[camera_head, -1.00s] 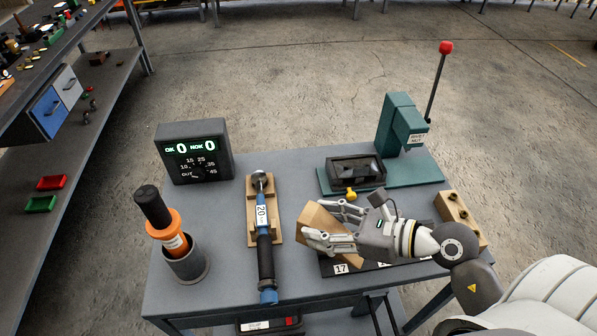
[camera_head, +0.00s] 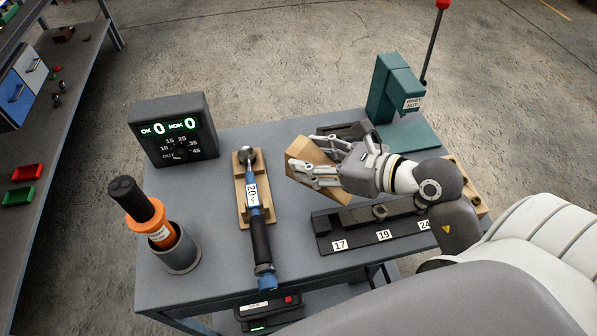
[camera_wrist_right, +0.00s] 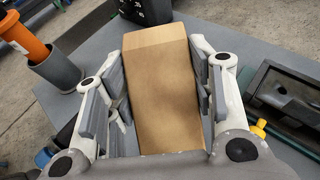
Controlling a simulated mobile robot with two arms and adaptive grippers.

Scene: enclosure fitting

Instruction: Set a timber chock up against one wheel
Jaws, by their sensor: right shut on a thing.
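The timber chock (camera_head: 310,164) is a light brown wooden block. My right gripper (camera_head: 322,167) is shut on it and holds it tilted over the table, in front of the green press. In the right wrist view the chock (camera_wrist_right: 163,88) sits between both fingers of the right gripper (camera_wrist_right: 160,95), with its wide face towards the camera. The table's wheels do not show in any view. My left gripper is not in view.
The grey table (camera_head: 215,240) carries a counter box (camera_head: 174,130), a blue torque wrench (camera_head: 255,205) in a wooden cradle, an orange-handled tool (camera_head: 150,212) in a cup, a numbered socket rail (camera_head: 350,235) and a green press (camera_head: 395,90). A shelf (camera_head: 60,130) stands at left.

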